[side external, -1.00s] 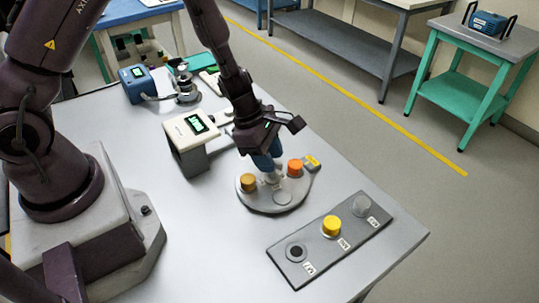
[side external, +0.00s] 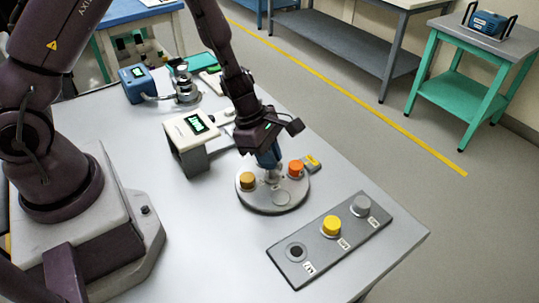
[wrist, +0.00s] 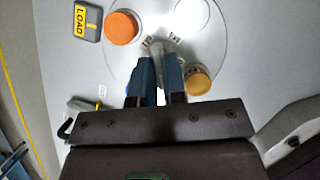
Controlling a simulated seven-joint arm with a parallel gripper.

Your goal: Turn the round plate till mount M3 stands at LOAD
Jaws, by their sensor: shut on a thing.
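The grey round plate (side external: 256,203) lies on the table. It bears an orange-topped mount (side external: 296,168) at the right, an ochre-topped mount (side external: 247,180) at the left and a pale flat round seat (side external: 281,198) at the front. The yellow LOAD mark (side external: 313,161) is on a tab just outside the rim, nearest the orange mount; it reads LOAD in the wrist view (wrist: 86,22). My gripper (side external: 271,168) points down at the plate's middle, its blue fingers shut on the pale centre knob (wrist: 162,43). The small labels around the knob are too small to read.
A boxed display (side external: 190,128) stands left of the plate.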

